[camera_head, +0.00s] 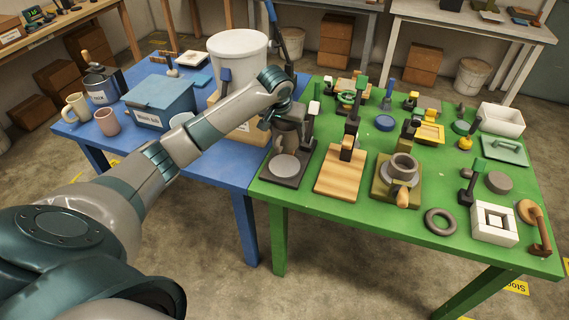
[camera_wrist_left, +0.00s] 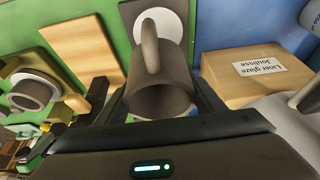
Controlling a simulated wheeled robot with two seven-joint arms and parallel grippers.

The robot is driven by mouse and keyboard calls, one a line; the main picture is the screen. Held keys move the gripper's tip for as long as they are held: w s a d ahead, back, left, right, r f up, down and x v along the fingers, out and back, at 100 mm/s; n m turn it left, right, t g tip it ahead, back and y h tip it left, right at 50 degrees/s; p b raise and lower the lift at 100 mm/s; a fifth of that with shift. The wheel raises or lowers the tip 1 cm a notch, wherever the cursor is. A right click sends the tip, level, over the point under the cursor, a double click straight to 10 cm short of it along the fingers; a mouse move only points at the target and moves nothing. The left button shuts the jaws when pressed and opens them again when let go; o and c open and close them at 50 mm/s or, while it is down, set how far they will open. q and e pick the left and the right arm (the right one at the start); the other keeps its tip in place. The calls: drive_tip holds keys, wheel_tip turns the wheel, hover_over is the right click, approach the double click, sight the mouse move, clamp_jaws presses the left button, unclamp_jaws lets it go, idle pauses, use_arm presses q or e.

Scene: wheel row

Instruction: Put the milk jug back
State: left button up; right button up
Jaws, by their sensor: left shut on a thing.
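The milk jug, a plain grey-brown vessel with a loop handle, is in my left gripper (camera_head: 284,118). In the left wrist view the jug (camera_wrist_left: 160,98) sits between the two fingers of the gripper (camera_wrist_left: 163,103), with its handle towards the top of the picture. In the head view the jug (camera_head: 291,135) is partly hidden by my gripper, just behind a pale grey disc (camera_head: 285,167) on a dark base. The disc also shows in the left wrist view (camera_wrist_left: 168,21), beyond the handle. I cannot tell whether the jug touches the base. My right gripper is out of view.
The green table (camera_head: 340,212) holds a wooden board (camera_head: 338,181), a block with a grey ring (camera_head: 402,167) and several other tools. On the blue table (camera_head: 215,173) stand a blue tub (camera_head: 160,100), a white bucket (camera_head: 238,58), mugs and a glaze box (camera_wrist_left: 255,78).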

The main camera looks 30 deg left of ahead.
use_arm(q)
drive_tip(key=shift+w+a+r, duration=0.15)
drive_tip(key=shift+w+a, duration=0.1)
drive_tip(key=shift+a, duration=0.2)
drive_tip(key=shift+s+d+f, duration=0.1)
drive_tip(key=shift+f, duration=0.5)
drive_tip(key=shift+f+p, duration=0.9)
drive_tip(key=shift+f, duration=1.65)
wheel_tip(320, 180, down, 3)
drive_tip(key=shift+r+p, duration=0.2)
drive_tip(key=shift+p, duration=0.25)
drive_tip(key=shift+f, duration=0.55)
drive_tip(key=shift+f, duration=0.1)
